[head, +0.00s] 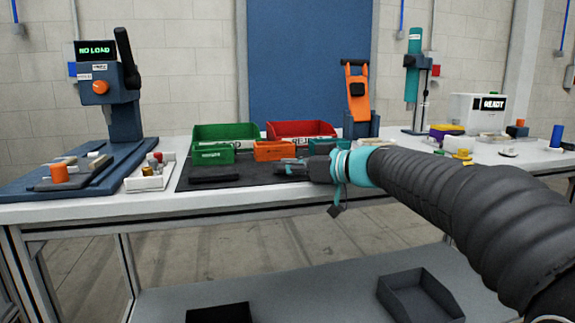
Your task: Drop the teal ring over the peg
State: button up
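My gripper (286,168) is low over the dark mat at the middle of the bench, pointing left. Its fingers are small and dark against the mat, so I cannot tell whether they are open or shut, or whether they hold anything. I cannot make out a separate teal ring; the teal bands near the gripper look like part of my wrist. No peg can be picked out with certainty. Small yellow parts (460,154) and other low pieces stand at the right of the bench, too small to identify.
Green (213,155), orange (273,151) and teal (322,146) bins stand behind my gripper, with larger green (226,130) and red (300,128) bins farther back. A blue press (122,105) stands left, beside a white tray (150,181). An orange-topped stand (357,90) is behind my wrist.

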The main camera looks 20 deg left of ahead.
jog(key=shift+o, duration=1.2)
jog(key=shift+d+r, duration=0.2)
jog(key=shift+d, duration=0.05)
jog(key=v, duration=1.1)
jog(key=shift+d+p, duration=0.25)
jog(key=shift+p, duration=0.2)
jog(key=shift+s, duration=0.1)
